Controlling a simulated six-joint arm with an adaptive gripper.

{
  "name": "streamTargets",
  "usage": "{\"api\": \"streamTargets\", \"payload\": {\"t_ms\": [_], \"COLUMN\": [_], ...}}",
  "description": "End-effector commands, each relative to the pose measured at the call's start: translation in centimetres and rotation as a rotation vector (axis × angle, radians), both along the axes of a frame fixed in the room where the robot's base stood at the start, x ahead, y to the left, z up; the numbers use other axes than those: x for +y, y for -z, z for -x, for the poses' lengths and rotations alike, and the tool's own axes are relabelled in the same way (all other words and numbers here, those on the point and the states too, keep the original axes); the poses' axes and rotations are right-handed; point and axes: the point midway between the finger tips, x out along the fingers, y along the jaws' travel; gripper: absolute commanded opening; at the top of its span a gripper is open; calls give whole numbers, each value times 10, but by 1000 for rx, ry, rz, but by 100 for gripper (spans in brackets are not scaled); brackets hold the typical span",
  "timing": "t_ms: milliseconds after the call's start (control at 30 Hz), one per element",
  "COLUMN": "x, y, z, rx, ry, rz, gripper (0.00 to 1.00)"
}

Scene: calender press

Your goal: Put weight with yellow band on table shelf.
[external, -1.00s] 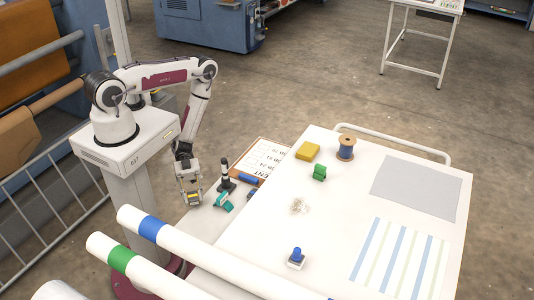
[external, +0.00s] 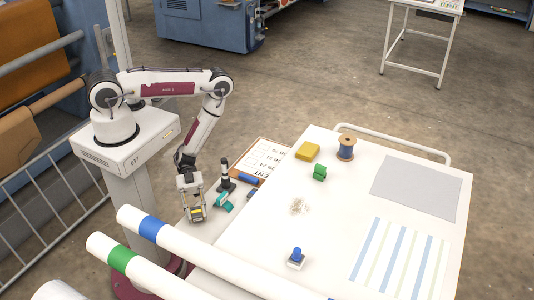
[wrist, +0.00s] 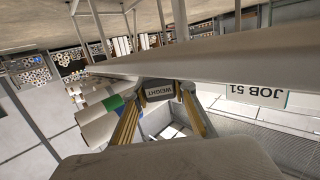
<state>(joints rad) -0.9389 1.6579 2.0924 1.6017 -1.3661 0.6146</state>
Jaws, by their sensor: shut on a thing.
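My gripper (external: 196,206) is shut on the weight with the yellow band (external: 197,214), low over the left side of the grey table shelf (external: 203,230). In the wrist view the dark block marked "WEIGHT" (wrist: 158,91) sits between my two fingertips. Its underside is hidden, so I cannot tell whether it touches the shelf. The shelf is a small lower surface along the left side of the white table.
A black-and-white post (external: 226,172), a teal tool (external: 223,202) and a blue roll (external: 249,180) stand close right of my gripper. A framed sheet (external: 268,158) lies behind. Rolls with blue (external: 151,228) and green (external: 121,260) bands cross in front.

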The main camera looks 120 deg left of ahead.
Motion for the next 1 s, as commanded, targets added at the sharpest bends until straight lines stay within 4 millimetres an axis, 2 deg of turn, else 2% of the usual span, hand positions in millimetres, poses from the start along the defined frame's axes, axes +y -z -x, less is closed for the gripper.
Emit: {"api": "streamTargets", "payload": {"t_ms": [167,767,1000], "x": [-6,-10,-20], "y": [-1,-1,0], "z": [-6,-9,-19], "rx": [-1,-2,-1], "ry": [1,2,3], "rz": [2,1,0], "gripper": [0,0,0]}}
